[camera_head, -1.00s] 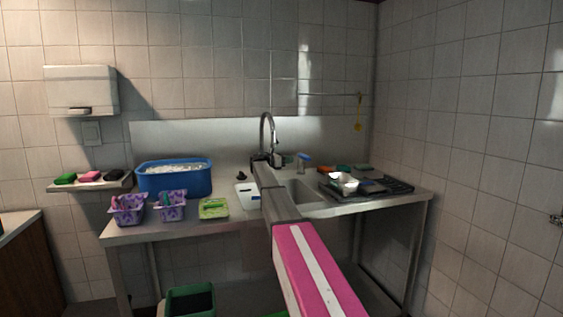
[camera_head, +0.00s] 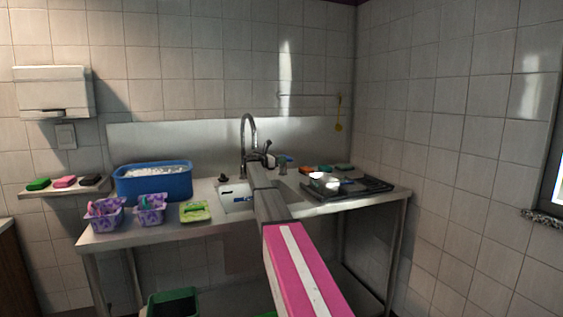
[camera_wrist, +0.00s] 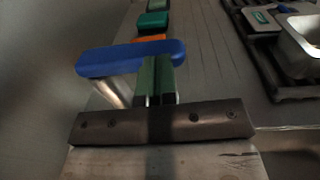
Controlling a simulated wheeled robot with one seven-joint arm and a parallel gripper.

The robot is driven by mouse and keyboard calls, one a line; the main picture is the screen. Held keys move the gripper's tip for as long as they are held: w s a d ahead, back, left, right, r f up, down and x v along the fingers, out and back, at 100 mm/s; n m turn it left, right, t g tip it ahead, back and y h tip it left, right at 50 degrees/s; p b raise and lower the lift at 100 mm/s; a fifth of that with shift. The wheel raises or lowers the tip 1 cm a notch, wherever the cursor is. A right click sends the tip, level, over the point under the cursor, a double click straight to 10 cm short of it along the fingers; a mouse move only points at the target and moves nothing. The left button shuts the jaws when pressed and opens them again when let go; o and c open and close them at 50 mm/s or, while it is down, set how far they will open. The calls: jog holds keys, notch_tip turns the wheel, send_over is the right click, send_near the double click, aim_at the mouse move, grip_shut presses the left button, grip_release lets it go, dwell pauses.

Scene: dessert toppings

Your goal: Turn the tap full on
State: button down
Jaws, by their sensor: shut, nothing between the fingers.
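The tap has a tall curved metal spout (camera_head: 247,128) at the back of the sink. A blue lever (camera_head: 287,159) on a short metal post stands to the right of the spout. In the wrist view the blue lever (camera_wrist: 105,61) lies crosswise at the fingertips, with its metal post below it to the left. My gripper (camera_wrist: 157,62) is shut and empty, its green fingertips right at the lever's near side. I cannot tell whether they touch it. In the head view my arm hides part of the sink and the fingertips are hard to make out.
A dark rack (camera_head: 352,187) with a white bowl (camera_head: 318,178) stands right of the sink, with several coloured blocks (camera_head: 322,168) behind it. A blue tub (camera_head: 153,184), purple baskets (camera_head: 106,219) and a green sponge-like item (camera_head: 195,212) stand on the left counter.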

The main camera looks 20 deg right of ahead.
aim_at(290, 160)
jog(key=d+n+t+y, duration=0.1)
jog(key=n+t, duration=0.1)
jog(key=t, duration=0.1)
jog(key=d+n+t+y, duration=0.1)
jog(key=d+n+t, duration=0.1)
jog(key=s+d+n+t+y, duration=0.1)
jog(key=d+n+t, duration=0.1)
jog(key=t, duration=0.1)
jog(key=shift+d+t, duration=0.1)
jog(key=shift+t, duration=0.2)
jog(key=shift+w+d+n+t+y, duration=0.35)
jog(key=shift+d+n+t+y, duration=0.2)
jog(key=shift+d+y, duration=0.15)
jog(key=shift+w+d+n+t+y, duration=0.4)
jog(key=shift+d+n+t+y, duration=0.15)
jog(key=shift+d, duration=0.2)
jog(key=shift+w+d+n+t+y, duration=0.35)
jog(key=shift+d+n+t+y, duration=0.15)
jog(key=shift+d+t+y, duration=0.2)
jog(key=shift+d, duration=0.15)
jog(key=s+d+v, duration=0.2)
jog(key=v, duration=1.2)
jog(key=shift+d, duration=0.25)
